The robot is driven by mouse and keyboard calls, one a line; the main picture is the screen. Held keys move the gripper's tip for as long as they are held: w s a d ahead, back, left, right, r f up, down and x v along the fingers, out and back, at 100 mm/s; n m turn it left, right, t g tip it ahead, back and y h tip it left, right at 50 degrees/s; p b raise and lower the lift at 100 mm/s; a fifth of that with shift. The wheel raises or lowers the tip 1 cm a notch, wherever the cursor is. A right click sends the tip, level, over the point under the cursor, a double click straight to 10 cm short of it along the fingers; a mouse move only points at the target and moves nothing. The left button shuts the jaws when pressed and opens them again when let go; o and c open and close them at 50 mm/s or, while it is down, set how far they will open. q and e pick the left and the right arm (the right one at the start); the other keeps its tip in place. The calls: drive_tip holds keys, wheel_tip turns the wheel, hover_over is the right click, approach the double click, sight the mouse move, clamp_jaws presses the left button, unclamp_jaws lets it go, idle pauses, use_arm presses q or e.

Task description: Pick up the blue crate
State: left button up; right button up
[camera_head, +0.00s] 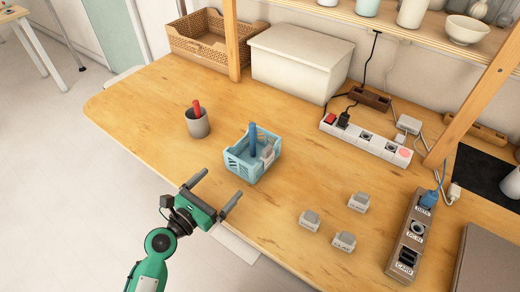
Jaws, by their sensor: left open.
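The blue crate (241,164) is a small, light-blue open basket on the wooden table, near the middle of the view. A dark blue upright object (252,140) and a small grey block (267,152) are in it. My left gripper (216,190) is open and empty, at the table's front edge, short of the crate and to its lower left. Its two grey fingers are spread and point toward the crate, apart from it. My right gripper is not in view.
A grey cup (197,124) with a red object stands left of the crate. Small grey labelled blocks (310,219) lie to the right. A power strip (366,142), a white box (299,66) and a wicker basket (212,38) stand behind. The table's left part is clear.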

sight(238, 166)
use_arm(q)
drive_tip(key=p+x, duration=0.1)
drive_tip(key=x, duration=0.7)
drive_tip(key=shift+w+d, duration=0.2)
drive_tip(key=shift+w, duration=0.05)
drive_tip(key=x, duration=0.5)
drive_tip(key=shift+d+r, duration=0.1)
drive_tip(key=shift+r, duration=0.05)
drive_tip(key=c, duration=0.6)
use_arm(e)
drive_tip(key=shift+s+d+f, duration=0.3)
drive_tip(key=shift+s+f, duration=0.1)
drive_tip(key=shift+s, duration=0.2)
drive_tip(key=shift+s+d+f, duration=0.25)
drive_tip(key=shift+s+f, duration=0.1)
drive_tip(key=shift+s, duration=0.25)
